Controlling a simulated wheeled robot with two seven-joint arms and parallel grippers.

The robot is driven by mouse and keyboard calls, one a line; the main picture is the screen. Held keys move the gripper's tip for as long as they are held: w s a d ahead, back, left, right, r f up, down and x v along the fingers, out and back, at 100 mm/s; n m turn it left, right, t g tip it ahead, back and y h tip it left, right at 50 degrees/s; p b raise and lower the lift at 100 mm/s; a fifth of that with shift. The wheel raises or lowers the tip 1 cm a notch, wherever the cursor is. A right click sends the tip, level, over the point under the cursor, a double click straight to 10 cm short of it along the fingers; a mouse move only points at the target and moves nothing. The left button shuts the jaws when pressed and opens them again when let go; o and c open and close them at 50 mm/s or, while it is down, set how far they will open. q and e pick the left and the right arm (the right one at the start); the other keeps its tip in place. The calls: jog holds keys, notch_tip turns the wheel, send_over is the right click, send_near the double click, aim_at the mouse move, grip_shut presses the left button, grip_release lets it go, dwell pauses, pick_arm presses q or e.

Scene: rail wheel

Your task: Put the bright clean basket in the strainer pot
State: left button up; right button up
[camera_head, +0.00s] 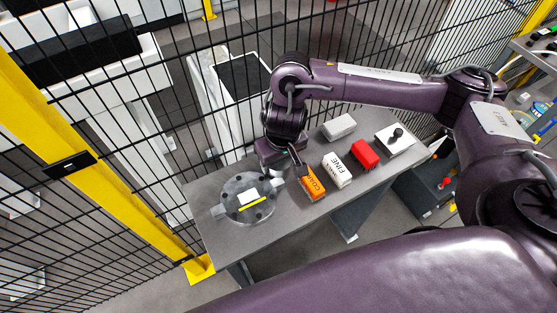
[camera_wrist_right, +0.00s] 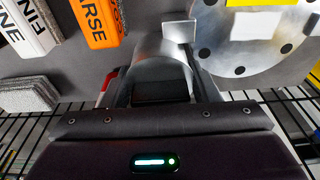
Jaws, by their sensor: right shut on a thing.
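The round grey metal pot (camera_head: 250,208) stands at the table's left end. Dark bolt holes ring its flat top, which carries a white piece and a yellow strip. Its rim also shows in the right wrist view (camera_wrist_right: 229,60). My right gripper (camera_head: 296,163) is low beside the pot's right side. In the wrist view its fingers (camera_wrist_right: 164,72) close around a smooth grey metal cylinder (camera_wrist_right: 155,52). I cannot tell whether this cylinder is part of the pot or a separate piece. No bright basket can be made out. My left gripper is not in view.
Right of the gripper are an orange COARSE block (camera_head: 313,187), a white FINE block (camera_head: 337,170), a red block (camera_head: 365,153), a pale grey block (camera_head: 339,126) and a white plate with a black knob (camera_head: 395,140). A wire fence stands behind the table (camera_head: 222,254).

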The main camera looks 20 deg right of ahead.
jog(key=o, duration=1)
jog(key=shift+o, duration=0.2)
jog(key=shift+r, duration=0.1)
